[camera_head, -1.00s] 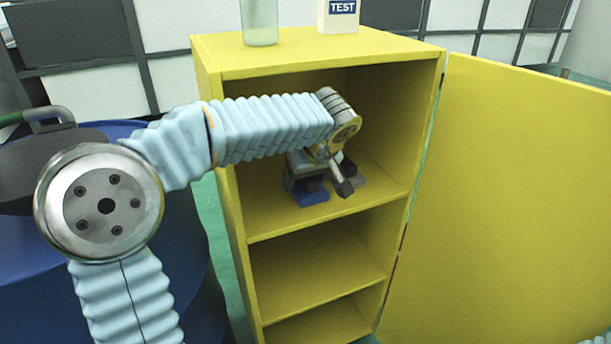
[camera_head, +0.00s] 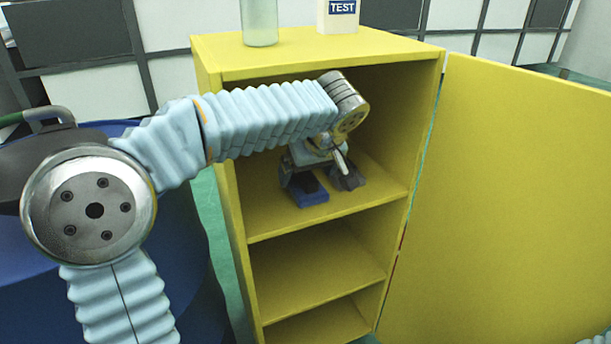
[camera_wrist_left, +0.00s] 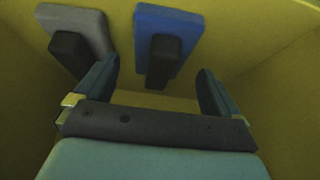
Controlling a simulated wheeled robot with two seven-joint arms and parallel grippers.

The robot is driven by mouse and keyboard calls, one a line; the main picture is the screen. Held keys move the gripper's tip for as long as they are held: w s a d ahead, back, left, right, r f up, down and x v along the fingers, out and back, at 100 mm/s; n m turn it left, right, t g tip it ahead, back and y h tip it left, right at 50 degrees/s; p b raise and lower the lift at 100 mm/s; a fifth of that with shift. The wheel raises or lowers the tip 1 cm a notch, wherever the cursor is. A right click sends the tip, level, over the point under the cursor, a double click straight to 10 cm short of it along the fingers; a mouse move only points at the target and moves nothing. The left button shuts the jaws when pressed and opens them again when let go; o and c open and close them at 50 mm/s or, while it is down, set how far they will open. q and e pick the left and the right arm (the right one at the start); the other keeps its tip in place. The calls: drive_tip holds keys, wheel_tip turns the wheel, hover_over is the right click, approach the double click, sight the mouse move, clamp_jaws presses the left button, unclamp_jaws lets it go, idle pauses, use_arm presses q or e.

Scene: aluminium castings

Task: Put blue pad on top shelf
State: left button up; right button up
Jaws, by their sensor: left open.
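The blue pad (camera_head: 312,198) lies on the upper shelf inside the yellow cabinet, near the shelf's front edge. In the left wrist view the blue pad (camera_wrist_left: 188,22) shows a dark block-like handle on it. My left gripper (camera_head: 318,166) is inside the upper compartment, by the pad and partly hidden by its own wrist. In the left wrist view its two fingers (camera_wrist_left: 157,72) are apart, and the handle shows between them in the picture. I cannot tell whether they touch it. My right gripper is out of view.
A glass jar (camera_head: 260,24) and a TEST box (camera_head: 338,16) stand on top.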

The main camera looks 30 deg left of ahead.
use_arm(q)
drive_tip(key=v, duration=0.9)
drive_tip(key=shift+p, duration=0.35)
